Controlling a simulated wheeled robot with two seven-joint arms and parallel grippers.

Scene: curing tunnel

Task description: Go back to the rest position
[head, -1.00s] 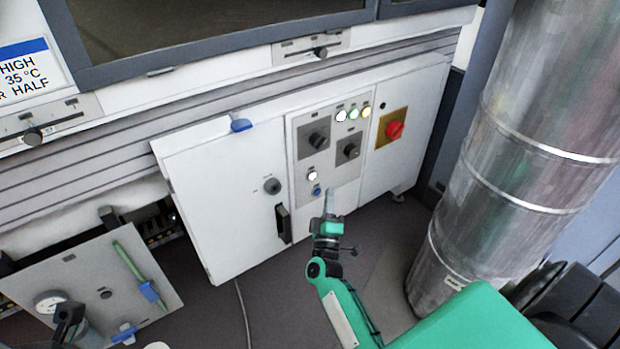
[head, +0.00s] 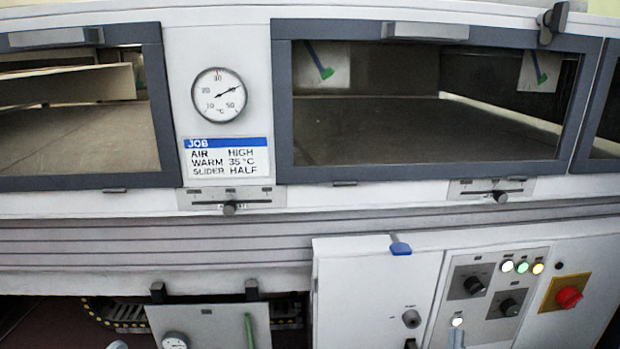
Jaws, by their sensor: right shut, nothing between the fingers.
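My left gripper is not in view. A small pale shape (head: 117,345) at the bottom left is cut off, and I cannot tell what it is.
The tunnel's windows (head: 425,110) and dial (head: 218,95) fill the upper view. Sliders (head: 229,208) run below the job card (head: 226,157). The white cabinet (head: 365,290) carries a blue-handled latch (head: 400,247) and a red knob (head: 569,297). A hanging panel (head: 205,320) is at lower left.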

